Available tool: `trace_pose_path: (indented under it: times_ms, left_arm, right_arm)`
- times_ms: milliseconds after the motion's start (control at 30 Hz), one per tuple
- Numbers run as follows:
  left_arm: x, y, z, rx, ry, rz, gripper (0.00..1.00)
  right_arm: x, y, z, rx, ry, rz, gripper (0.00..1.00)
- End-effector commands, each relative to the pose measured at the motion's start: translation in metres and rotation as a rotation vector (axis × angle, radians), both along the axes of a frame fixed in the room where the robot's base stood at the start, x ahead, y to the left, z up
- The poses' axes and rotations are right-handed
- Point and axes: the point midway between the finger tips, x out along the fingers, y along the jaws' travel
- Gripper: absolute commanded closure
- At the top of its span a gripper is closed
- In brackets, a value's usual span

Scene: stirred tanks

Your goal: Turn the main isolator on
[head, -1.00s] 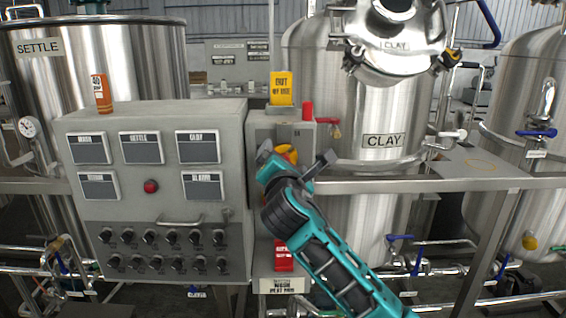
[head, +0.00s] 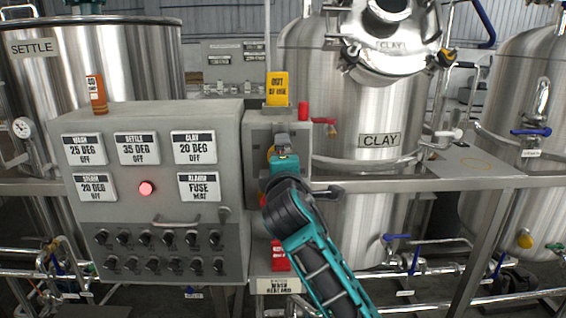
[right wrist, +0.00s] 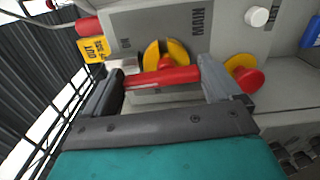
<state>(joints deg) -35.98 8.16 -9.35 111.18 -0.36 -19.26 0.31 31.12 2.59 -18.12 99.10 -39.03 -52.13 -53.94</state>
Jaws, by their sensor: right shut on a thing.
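The main isolator is a red bar handle (right wrist: 165,78) on a yellow disc (right wrist: 178,52), seen in the right wrist view on the grey box (head: 262,125) beside the control panel. The word MAIN is partly readable above it. My right gripper (right wrist: 163,80) is shut on the red handle, with one finger at each end. In the head view my right gripper (head: 281,150) is in front of the box and hides most of the handle. My left gripper is not in view.
A second red and yellow knob (right wrist: 243,74) sits close to my fingers. A yellow tag (head: 278,88) stands on the box. A steel rail (head: 420,184) runs to the right.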

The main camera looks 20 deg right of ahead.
Motion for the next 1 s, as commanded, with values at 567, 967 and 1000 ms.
trace_pose_path:
  times_ms: [567, 967, 1000]
  left_arm:
    - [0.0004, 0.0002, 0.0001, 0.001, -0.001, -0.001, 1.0]
    - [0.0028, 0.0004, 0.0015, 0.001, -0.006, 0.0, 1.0]
    - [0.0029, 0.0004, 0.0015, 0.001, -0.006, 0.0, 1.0]
  right_arm:
    - [-0.0003, -0.0001, -0.0017, 0.078, -0.02, 0.001, 0.39]
    - [-0.0003, -0.0002, -0.0013, 0.076, -0.02, 0.001, 0.0]
    - [-0.0003, -0.0002, -0.0012, 0.076, -0.021, 0.001, 0.0]
